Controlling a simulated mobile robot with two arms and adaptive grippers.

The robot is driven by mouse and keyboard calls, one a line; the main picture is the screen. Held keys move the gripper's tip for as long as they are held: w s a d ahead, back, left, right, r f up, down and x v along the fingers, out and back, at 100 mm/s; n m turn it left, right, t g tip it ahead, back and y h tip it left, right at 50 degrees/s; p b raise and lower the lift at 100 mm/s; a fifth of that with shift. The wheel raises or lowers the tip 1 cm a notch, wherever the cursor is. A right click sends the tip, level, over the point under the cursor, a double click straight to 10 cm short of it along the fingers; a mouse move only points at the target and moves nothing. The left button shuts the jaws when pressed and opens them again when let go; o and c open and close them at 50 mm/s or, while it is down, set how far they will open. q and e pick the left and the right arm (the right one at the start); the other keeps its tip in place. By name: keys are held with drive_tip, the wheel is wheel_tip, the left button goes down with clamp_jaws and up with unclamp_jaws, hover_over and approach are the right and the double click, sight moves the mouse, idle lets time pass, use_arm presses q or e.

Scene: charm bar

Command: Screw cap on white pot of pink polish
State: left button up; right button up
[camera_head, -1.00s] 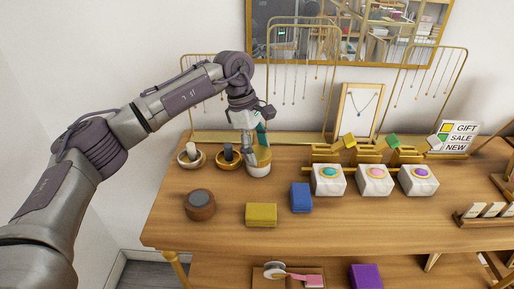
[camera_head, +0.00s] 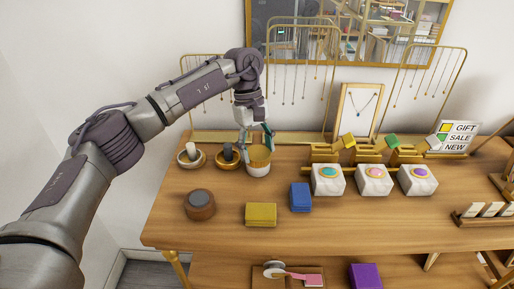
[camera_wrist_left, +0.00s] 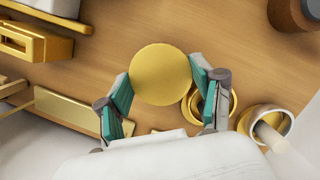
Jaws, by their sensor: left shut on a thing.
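The white pot (camera_head: 258,171) stands upright on the wooden counter in the head view, to the right of two small bowls. A round gold cap (camera_head: 260,155) sits at its top; I cannot tell how tightly it is seated. My left gripper (camera_head: 256,146) reaches down from above and is shut on the cap. In the left wrist view, its teal finger pads (camera_wrist_left: 165,80) are on either side of the gold disc of the cap (camera_wrist_left: 161,72), which hides the pot beneath. No pink polish shows. My right gripper is not in view.
Two bowls (camera_head: 191,163) (camera_head: 228,163) with upright pieces stand close left of the pot. A brown round jar (camera_head: 200,204), a yellow box (camera_head: 261,214) and a blue box (camera_head: 301,198) stand in front. White marble blocks (camera_head: 329,186) are right; gold necklace stands (camera_head: 300,22) are behind.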

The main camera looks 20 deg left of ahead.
use_arm(q)
drive_tip(key=shift+m+g, duration=0.3)
drive_tip(key=shift+m, duration=0.7)
drive_tip(key=shift+d+m+y, duration=0.1)
drive_tip(key=shift+m+y, duration=0.3)
drive_tip(key=shift+m, duration=0.8)
drive_tip(key=shift+m+g, duration=0.3)
drive_tip(key=shift+m, duration=0.5)
drive_tip(key=shift+y, duration=0.3)
drive_tip(key=shift+m, duration=0.9)
drive_tip(key=o, duration=1.4)
drive_tip(key=shift+r, duration=0.1)
